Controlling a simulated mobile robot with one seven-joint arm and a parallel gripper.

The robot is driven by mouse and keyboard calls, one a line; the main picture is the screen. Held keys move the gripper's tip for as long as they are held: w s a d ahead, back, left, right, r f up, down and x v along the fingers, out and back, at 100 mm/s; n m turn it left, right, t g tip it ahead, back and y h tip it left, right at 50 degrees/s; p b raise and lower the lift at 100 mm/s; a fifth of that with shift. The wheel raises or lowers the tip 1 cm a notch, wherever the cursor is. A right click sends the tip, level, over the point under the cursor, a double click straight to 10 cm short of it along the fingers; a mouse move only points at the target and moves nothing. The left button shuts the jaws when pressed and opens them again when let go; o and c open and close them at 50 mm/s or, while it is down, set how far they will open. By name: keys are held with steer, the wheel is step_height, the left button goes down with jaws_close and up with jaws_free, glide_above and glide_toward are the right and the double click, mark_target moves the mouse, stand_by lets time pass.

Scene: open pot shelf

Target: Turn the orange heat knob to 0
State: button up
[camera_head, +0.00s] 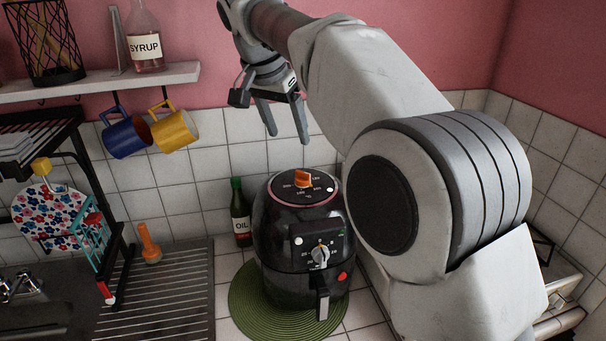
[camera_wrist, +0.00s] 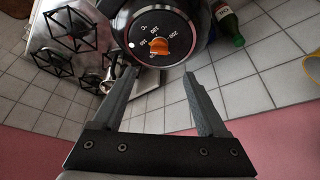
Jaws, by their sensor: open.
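The orange heat knob (camera_head: 303,178) sits on the round dial on top of a black air fryer (camera_head: 275,240). The dial has white numbers around its rim, too small to read surely in the head view. The knob also shows in the wrist view (camera_wrist: 159,46), where numbers such as 100 and 200 stand around it. My gripper (camera_head: 288,138) is open and empty, above and slightly left of the knob, with its fingers pointing down. In the wrist view its two fingers (camera_wrist: 158,77) are spread apart, with the dial beyond and between their tips. Nothing touches the knob.
The air fryer stands on a green round mat (camera_head: 243,301). A dark OIL bottle (camera_head: 240,212) stands close behind it at left. A blue mug (camera_head: 124,136) and a yellow mug (camera_head: 174,131) hang under the shelf (camera_head: 95,84). A stove (camera_wrist: 62,42) shows in the wrist view.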

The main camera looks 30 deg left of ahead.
mark_target(302, 173)
steer(key=x, duration=1.3)
steer(key=shift+d+f, duration=0.1)
steer(key=shift+f, duration=0.15)
steer(key=shift+c, duration=0.3)
jaws_close()
